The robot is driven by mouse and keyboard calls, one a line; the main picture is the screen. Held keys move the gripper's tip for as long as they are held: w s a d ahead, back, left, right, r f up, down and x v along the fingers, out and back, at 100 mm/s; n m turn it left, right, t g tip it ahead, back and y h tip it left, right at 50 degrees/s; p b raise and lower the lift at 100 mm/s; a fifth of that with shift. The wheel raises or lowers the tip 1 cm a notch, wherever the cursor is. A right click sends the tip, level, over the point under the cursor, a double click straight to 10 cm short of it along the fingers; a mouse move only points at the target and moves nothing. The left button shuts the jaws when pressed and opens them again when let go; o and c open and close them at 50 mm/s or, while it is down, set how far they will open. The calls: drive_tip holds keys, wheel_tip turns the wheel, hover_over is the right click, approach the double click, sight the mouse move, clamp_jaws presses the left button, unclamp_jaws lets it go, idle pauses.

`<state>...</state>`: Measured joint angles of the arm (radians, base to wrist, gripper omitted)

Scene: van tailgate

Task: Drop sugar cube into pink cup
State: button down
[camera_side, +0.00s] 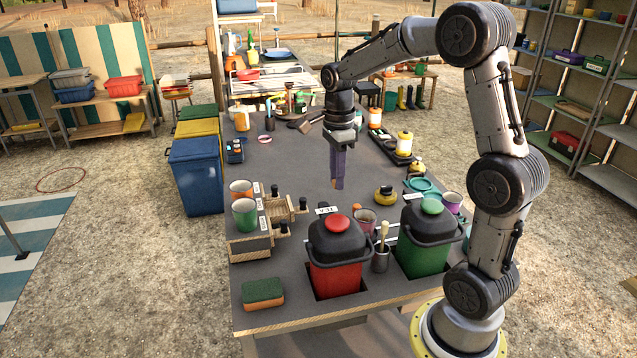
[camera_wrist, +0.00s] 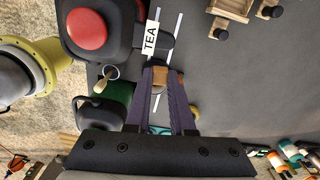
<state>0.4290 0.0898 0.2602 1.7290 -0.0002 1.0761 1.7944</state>
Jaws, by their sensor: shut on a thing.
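My gripper (camera_side: 338,186) points straight down above the middle of the dark table. Its two long purple-grey fingers are shut on a small orange-brown cube, the sugar cube (camera_wrist: 168,77), which sits between the fingertips in the wrist view. In the wrist view I cannot make the cup out clearly behind the fingers.
A red-lidded bin (camera_side: 337,262) and a green bin (camera_side: 427,240) stand at the front, with a spoon jar (camera_side: 380,258) between. A purple cup (camera_side: 453,202) is at right. A yellow-black item (camera_side: 384,195) lies nearby.

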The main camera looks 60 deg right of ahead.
drive_tip(key=s+d+m, duration=0.2)
drive_tip(key=s+d, duration=0.3)
drive_tip(key=d, duration=0.3)
drive_tip(key=shift+s+a+f, duration=0.1)
drive_tip(key=shift+f, duration=1.2)
drive_tip(key=shift+s+a+f, duration=0.1)
drive_tip(key=shift+f, duration=1.15)
drive_tip(key=c, duration=0.7)
unclamp_jaws()
wheel_tip(320, 180, up, 14)
drive_tip(key=shift+f, duration=0.1)
